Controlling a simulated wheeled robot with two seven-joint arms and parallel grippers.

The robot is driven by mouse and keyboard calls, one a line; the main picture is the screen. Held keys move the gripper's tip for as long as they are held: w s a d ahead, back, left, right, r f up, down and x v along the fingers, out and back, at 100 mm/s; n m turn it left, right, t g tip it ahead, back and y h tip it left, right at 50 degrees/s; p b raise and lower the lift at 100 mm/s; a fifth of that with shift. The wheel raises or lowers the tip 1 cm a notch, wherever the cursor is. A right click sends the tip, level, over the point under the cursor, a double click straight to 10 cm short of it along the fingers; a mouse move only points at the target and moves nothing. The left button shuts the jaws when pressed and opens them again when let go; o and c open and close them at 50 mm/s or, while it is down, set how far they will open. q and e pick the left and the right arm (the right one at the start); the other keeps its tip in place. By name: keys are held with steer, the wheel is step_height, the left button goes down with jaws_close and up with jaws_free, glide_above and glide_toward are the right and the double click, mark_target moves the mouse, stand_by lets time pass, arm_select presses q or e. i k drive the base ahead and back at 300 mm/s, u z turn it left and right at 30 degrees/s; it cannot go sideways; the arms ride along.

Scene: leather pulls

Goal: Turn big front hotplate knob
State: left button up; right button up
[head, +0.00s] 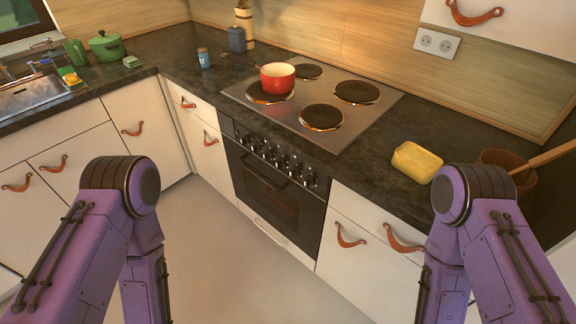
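The hotplate (345,128) is a steel cooktop with several dark round plates, set in the dark counter. A plate at its front right (322,118) is bare. A red saucepan (277,78) stands on the left front plate. Below the cooktop, the oven front carries a row of dark knobs (268,154). The knobs are small, and I cannot tell which one belongs to the big front plate or how each is turned. My purple arms come in at the lower left and lower right, apart from the knobs. Both grippers are out of the picture.
The oven door (265,195) is shut. White drawers with leather pulls flank it, including a pull at the right (349,236). A yellow box (416,162) and a brown pot (507,172) with a wooden handle sit on the right counter. The floor (225,265) before the oven is clear.

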mark_target(268, 155)
steer(key=z, duration=1.95)
steer(key=k, duration=0.9)
steer(key=u, duration=1.3)
steer(key=i, duration=0.5)
steer(key=z, duration=0.05)
